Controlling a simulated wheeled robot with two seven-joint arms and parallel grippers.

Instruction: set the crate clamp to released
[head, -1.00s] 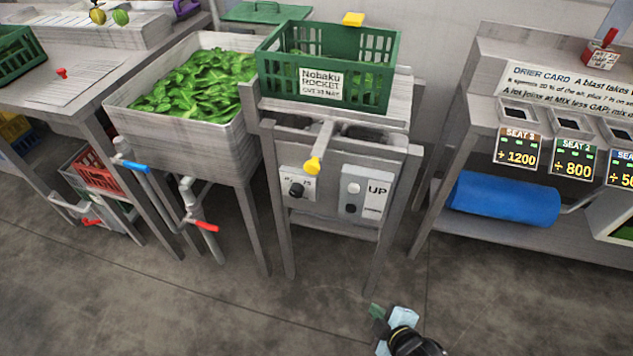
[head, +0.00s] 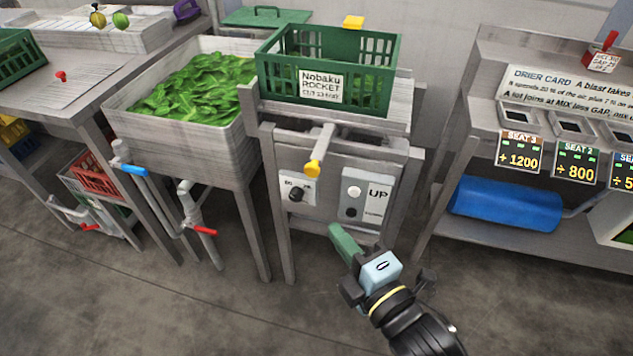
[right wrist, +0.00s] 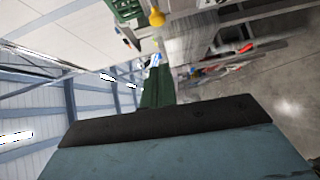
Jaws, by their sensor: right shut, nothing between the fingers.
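A green crate (head: 325,85) labelled "Nobaku ROCKET" sits on a grey metal stand (head: 275,200). A grey lever with a yellow knob (head: 313,169) sticks out from the stand's front below the crate. A yellow block (head: 352,22) shows at the crate's back rim. I cannot tell which of these is the clamp, and no clamp marking is readable. My right gripper (head: 343,238) is shut and empty, below the stand's control panel and apart from the lever. In the right wrist view its green fingers (right wrist: 158,88) point towards a yellow knob (right wrist: 156,18). My left gripper is not in view.
The panel has a black knob (head: 298,194) and an "UP" switch plate (head: 366,197). A basin of green leaves (head: 185,90) stands left, with blue (head: 134,170) and red (head: 205,231) valve handles below. A drier bench with a blue roll (head: 505,203) stands right.

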